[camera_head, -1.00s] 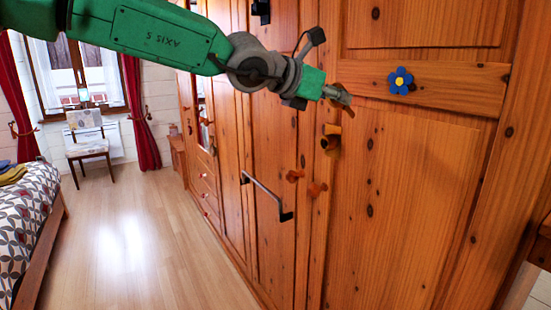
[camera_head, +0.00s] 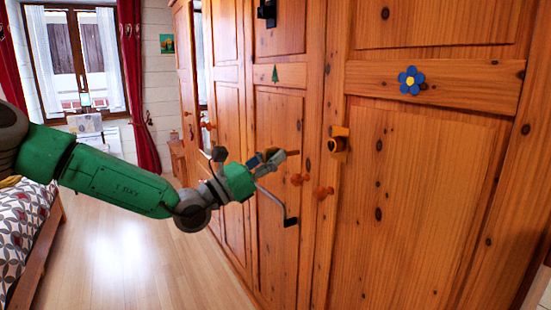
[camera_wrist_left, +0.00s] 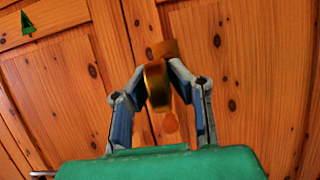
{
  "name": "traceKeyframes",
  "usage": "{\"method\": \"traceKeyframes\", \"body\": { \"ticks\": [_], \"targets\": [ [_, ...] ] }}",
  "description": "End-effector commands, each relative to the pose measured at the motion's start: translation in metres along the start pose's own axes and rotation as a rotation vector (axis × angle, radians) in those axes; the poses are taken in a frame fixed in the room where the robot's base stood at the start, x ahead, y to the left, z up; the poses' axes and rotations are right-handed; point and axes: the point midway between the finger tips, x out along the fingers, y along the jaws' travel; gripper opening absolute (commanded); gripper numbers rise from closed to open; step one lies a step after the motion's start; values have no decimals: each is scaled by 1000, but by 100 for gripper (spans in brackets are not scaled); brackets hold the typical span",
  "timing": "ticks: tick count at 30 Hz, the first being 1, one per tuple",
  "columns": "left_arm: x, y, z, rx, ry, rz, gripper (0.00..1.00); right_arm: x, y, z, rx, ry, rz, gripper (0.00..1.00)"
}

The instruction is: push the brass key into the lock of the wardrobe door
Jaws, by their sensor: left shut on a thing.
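The brass key (camera_wrist_left: 157,86) is held between the fingers of my left gripper (camera_wrist_left: 160,80) in the left wrist view. In the head view the left gripper (camera_head: 272,160) is shut, with a small brownish end of the key (camera_head: 292,153) showing past the fingers. The lock (camera_head: 338,145) is a small brass-coloured block with a dark hole on the wardrobe door (camera_head: 420,200). The gripper is to the left of the lock in the head view, apart from it. In the wrist view the lock (camera_wrist_left: 166,47) is partly behind the key. My right gripper is not in view.
Two wooden knobs (camera_head: 323,192) stick out below the lock. A blue flower (camera_head: 411,80) decorates the door. A bed (camera_head: 35,225) stands at left; the floor (camera_head: 130,255) between is clear.

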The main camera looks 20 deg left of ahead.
Motion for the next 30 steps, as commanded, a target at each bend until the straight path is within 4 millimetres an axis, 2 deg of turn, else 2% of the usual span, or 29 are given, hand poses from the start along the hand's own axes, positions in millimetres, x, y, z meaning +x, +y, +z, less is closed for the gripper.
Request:
{"method": "traceKeyframes", "body": {
  "ticks": [11, 30],
  "targets": [
    [7, -4, -2, 2, 3, 4, 0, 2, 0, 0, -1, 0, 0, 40],
    [68, -1, -29, -1, 1, 5, 0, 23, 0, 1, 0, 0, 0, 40]
  ]
}}
